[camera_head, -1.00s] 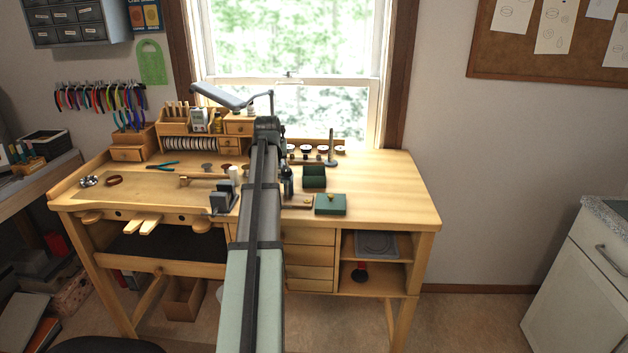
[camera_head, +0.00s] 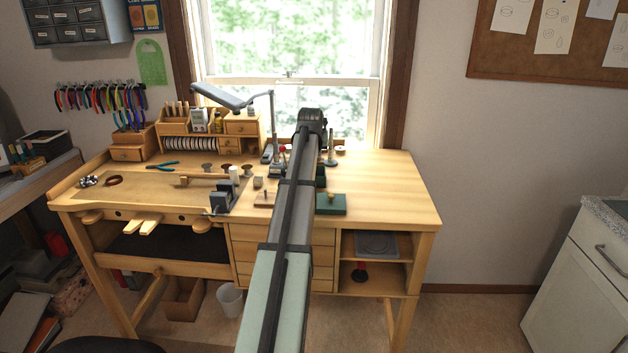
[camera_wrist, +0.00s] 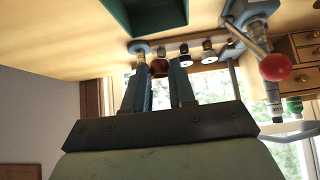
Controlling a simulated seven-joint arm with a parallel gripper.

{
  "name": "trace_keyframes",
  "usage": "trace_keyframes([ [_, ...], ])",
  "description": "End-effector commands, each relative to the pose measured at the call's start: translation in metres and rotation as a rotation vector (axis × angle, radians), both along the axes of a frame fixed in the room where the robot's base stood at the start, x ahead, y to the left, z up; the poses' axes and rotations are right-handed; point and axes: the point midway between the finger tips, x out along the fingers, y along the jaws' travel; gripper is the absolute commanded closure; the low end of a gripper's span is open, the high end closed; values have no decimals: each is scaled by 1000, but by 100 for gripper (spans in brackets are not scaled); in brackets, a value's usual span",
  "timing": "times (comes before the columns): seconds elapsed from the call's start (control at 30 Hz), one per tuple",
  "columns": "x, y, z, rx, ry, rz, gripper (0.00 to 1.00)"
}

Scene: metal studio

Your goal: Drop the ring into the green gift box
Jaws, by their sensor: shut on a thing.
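My gripper (camera_wrist: 162,70) shows in the wrist view, its two fingers drawn close around something small. A small copper-brown shape (camera_wrist: 160,68) shows between the fingertips; I cannot tell clearly whether it is the ring or a thing behind. The green gift box (camera_wrist: 146,12) is at the top edge of the wrist view, its hollow inside partly seen, apart from the fingers. In the head view my arm covers most of the box (camera_head: 321,176) and hides my fingers. A flat green piece (camera_head: 331,205), perhaps its lid, lies in front of it.
A clamp stand with a red ball knob (camera_wrist: 275,67) is close to my gripper on the right of the wrist view. A ring mandrel (camera_head: 331,146) stands near the window. The bench's right part (camera_head: 385,185) is clear.

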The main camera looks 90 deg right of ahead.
Motion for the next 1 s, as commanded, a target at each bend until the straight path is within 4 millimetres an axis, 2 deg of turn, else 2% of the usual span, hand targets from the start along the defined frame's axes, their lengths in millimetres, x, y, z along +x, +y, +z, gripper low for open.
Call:
trace_keyframes([
  [0.5, 0, 1, -48, 0, 0, 0, 98],
  [0.87, 0, 0, -51, 0, 0, 0, 98],
  [0.9, 0, 0, -51, 0, 0, 0, 72],
  [1.0, 0, 0, -51, 0, 0, 0, 62],
])
